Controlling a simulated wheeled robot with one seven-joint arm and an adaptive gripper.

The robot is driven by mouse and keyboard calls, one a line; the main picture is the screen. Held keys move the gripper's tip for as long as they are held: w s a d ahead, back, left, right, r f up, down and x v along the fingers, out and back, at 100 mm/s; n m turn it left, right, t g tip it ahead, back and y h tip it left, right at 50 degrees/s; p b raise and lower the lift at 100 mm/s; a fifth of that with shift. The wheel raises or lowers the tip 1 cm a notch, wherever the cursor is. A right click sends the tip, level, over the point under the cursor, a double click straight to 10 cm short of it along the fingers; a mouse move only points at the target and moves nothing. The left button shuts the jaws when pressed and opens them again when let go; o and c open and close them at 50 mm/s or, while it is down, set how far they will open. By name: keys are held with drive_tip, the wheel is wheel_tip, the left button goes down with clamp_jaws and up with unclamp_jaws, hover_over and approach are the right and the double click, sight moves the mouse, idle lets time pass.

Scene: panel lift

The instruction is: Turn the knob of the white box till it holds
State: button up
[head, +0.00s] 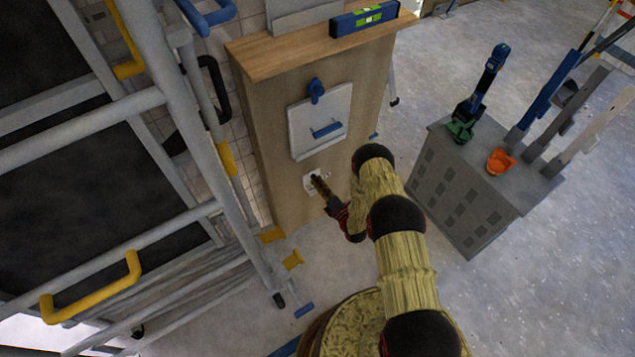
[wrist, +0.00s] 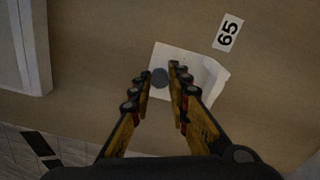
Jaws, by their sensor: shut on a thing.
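The white box (wrist: 203,70) is fixed on the front of a wooden cabinet and shows tilted in the wrist view. It also shows small in the head view (head: 309,185), partly hidden by my gripper. Its dark grey round knob (wrist: 160,78) sits between the two fingertips of my gripper (wrist: 160,74). My gripper is shut on the knob, one finger on each side. In the head view my gripper (head: 317,181) reaches the box from the lower right, and the knob is hidden there. The knob's turn angle cannot be told.
Above the box is a white panel (head: 300,135) with a blue handle (head: 326,130) and a blue latch (head: 316,90). A label reading 65 (wrist: 228,33) is beside the box. Scaffolding (head: 190,120) stands left, a grey tool cabinet (head: 460,200) right.

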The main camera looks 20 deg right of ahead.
clamp_jaws()
drive_tip(key=shift+m, duration=0.3)
drive_tip(key=m, duration=0.3)
drive_tip(key=shift+m, duration=0.4)
drive_tip(key=m, duration=0.4)
drive_tip(key=shift+m, duration=0.3)
drive_tip(key=m, duration=0.4)
drive_tip(key=shift+f, duration=0.1)
drive_tip(key=shift+m, duration=2.5)
drive_tip(key=o, duration=0.6)
unclamp_jaws()
drive_tip(key=shift+o, duration=0.6)
